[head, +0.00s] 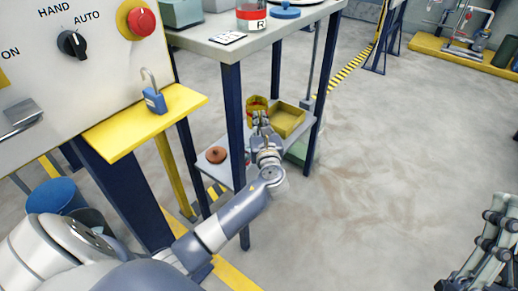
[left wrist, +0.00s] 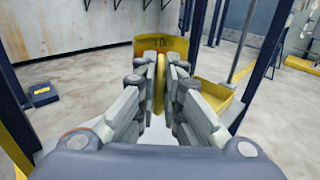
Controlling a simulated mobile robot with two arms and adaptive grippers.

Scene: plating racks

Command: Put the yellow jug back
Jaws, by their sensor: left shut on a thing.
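The yellow jug (head: 250,103) is at the lower shelf of the grey table, beside a yellow tray; it also shows in the left wrist view (left wrist: 176,44). My left gripper (head: 261,121) reaches it from the front. In the left wrist view my left gripper's fingers (left wrist: 160,75) are closed on both sides of the jug's upright yellow handle. The jug looks upright. Whether its base touches the shelf is hidden. My right gripper (head: 490,243) is partly in view at the lower right edge, far from the jug; its jaw gap is unclear.
A yellow tray (head: 299,108) sits right of the jug. A brown round object (head: 216,155) lies on the lower shelf (head: 205,170). Dark blue table legs (head: 234,125) stand close to my left arm. The tabletop (head: 230,48) is above. Open floor (head: 400,160) lies to the right.

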